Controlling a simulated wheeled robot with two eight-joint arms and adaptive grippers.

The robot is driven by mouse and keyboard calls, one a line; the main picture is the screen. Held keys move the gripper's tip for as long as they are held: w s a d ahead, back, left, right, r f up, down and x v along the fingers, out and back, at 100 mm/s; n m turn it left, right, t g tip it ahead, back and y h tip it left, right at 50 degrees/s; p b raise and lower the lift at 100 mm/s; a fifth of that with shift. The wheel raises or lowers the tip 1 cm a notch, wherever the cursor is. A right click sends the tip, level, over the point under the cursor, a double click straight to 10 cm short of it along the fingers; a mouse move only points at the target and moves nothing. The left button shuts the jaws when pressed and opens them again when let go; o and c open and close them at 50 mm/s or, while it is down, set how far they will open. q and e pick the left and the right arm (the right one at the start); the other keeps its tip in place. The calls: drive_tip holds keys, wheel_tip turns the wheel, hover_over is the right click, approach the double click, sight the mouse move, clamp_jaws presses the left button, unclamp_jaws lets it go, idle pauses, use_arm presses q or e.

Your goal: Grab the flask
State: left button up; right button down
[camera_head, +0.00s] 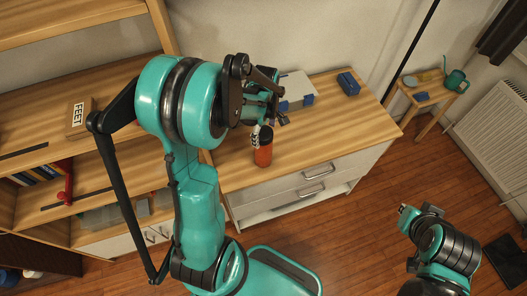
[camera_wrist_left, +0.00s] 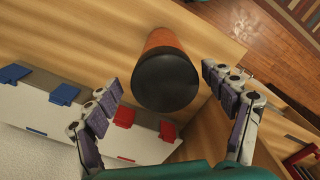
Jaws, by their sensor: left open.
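The flask (camera_head: 263,151) is orange with a dark top. It stands upright on the wooden cabinet top, near its front edge. My left gripper (camera_head: 272,119) is open just above and behind it, partly hidden by my own left arm. In the left wrist view the flask (camera_wrist_left: 162,42) shows its round black top towards the camera, between the two spread fingers of the left gripper (camera_wrist_left: 160,78). There is a gap on both sides, and neither finger visibly touches it. My right arm shows at the lower right of the head view, but I cannot make out its gripper.
A light case with blue clasps (camera_head: 297,88) lies behind the gripper, and a blue box (camera_head: 348,83) sits further right. In the left wrist view a white case with red clasps (camera_wrist_left: 140,140) lies close below the flask. The cabinet top (camera_head: 350,125) right of the flask is clear.

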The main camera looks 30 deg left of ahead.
sight(263, 150)
use_arm(q)
drive_tip(key=f, duration=0.2)
drive_tip(key=shift+s+a+f+b, duration=0.1)
drive_tip(key=shift+s+f+b, duration=0.2)
drive_tip(key=shift+f, duration=0.1)
drive_tip(key=shift+w+f, duration=0.1)
drive_tip(key=shift+f, duration=0.35)
drive_tip(key=c, duration=1.9)
drive_tip(key=shift+r, duration=0.1)
